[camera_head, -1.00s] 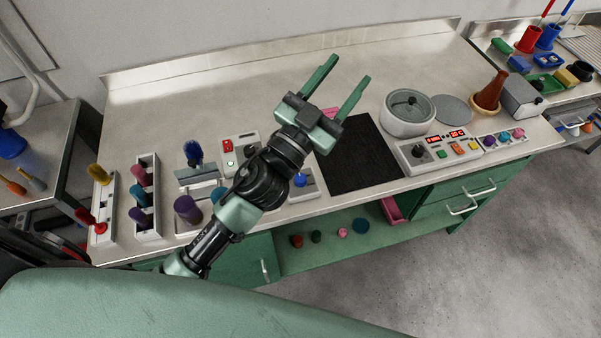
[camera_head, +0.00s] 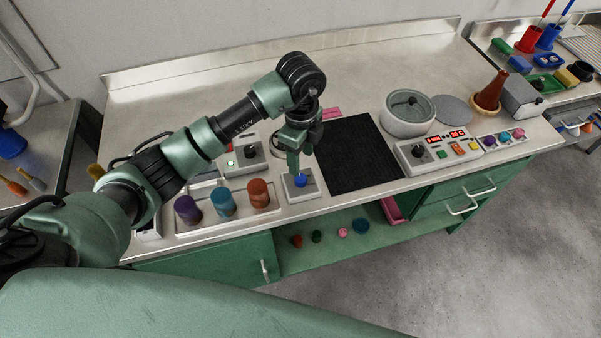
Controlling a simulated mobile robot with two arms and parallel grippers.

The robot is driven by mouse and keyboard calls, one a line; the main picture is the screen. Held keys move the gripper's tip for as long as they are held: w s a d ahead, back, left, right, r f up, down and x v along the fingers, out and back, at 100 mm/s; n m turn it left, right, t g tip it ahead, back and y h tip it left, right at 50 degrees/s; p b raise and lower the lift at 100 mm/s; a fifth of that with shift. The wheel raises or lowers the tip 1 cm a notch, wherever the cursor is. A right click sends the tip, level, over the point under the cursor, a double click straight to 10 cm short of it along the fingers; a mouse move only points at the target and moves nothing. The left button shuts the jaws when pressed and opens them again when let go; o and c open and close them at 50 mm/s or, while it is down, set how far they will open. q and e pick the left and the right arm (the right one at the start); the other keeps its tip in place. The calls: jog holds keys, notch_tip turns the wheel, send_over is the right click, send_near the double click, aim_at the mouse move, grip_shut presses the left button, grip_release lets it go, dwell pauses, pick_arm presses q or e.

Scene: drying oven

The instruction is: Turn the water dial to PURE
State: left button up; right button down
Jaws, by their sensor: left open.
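A small pale box (camera_head: 307,192) with a blue knob (camera_head: 300,181) on top sits near the front edge of the bench, left of the black mat. I take this knob to be the water dial; its markings, including PURE, are too small to read. My left gripper (camera_head: 300,164) points down just above and behind the blue knob, its jaws open. One finger hangs close to the knob; whether it touches cannot be told. My right gripper is not in view.
Purple, blue and brown cylinders (camera_head: 223,202) stand in a tray left of the dial. A switch box (camera_head: 246,156) is behind. The black mat (camera_head: 355,153) is bare. A control panel (camera_head: 436,151) and round pot (camera_head: 409,113) stand to the right.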

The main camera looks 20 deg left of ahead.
aim_at(301, 177)
pick_arm(q)
jog(key=shift+a+f, duration=0.15)
jog(key=shift+f, duration=0.2)
notch_tip(301, 177, down, 7)
jog(key=shift+p, duration=1)
grip_shut()
